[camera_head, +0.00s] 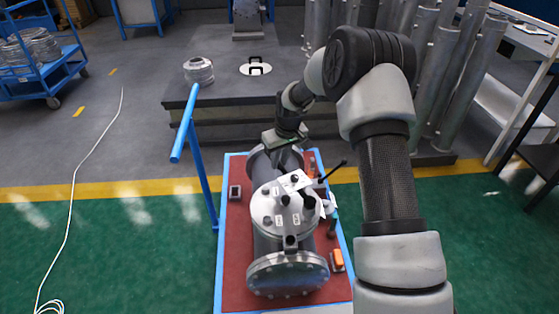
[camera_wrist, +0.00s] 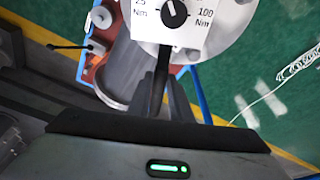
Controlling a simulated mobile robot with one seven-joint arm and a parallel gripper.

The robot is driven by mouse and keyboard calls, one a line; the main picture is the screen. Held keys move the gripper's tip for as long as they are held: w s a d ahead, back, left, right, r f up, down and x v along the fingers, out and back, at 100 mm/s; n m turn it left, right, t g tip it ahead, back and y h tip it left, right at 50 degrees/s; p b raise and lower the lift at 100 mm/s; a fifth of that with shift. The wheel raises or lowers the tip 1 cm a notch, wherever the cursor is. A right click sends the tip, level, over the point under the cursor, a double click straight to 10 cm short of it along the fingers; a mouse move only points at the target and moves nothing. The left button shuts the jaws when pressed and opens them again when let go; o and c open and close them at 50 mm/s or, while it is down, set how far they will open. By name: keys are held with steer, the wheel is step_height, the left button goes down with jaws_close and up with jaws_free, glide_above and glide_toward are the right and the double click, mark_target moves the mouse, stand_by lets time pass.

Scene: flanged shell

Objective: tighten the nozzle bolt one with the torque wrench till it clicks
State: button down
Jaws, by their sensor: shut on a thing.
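The flanged shell (camera_head: 270,235) lies on the red top of a blue-framed cart, with a round lid bearing several dark bolts (camera_head: 309,202) and small labels. I cannot tell which is nozzle bolt one. My gripper (camera_head: 285,150) is over the far part of the shell. In the wrist view its fingers (camera_wrist: 164,98) are shut on a dark rod, apparently the handle of the torque wrench (camera_wrist: 161,66). The rod runs up to a white dial plate (camera_wrist: 188,34) marked 25 Nm and 100 Nm, which hides part of the lid. The wrench's working end is hidden.
The cart's red top (camera_head: 235,260) holds an orange-topped block (camera_head: 337,260) at right and a small dark box (camera_head: 235,192) at left. A blue handle (camera_head: 187,125) rises at left. A grey platform (camera_head: 225,120) stands behind; the green floor at left is mostly clear.

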steer(key=shift+f+b, duration=0.95)
steer(key=shift+f, duration=0.4)
stand_by(0.3)
steer(key=shift+w+d, duration=0.1)
steer(key=w+d+m+h, duration=0.1)
steer(key=d+m, duration=0.4)
steer(key=d, duration=0.3)
steer(key=shift+w+f+b, duration=0.15)
steer(key=shift+w+b, duration=0.05)
steer(key=shift+b, duration=0.25)
stand_by(0.9)
steer(key=shift+a, duration=0.15)
steer(key=shift+a+n, duration=0.4)
steer(key=shift+a, duration=0.35)
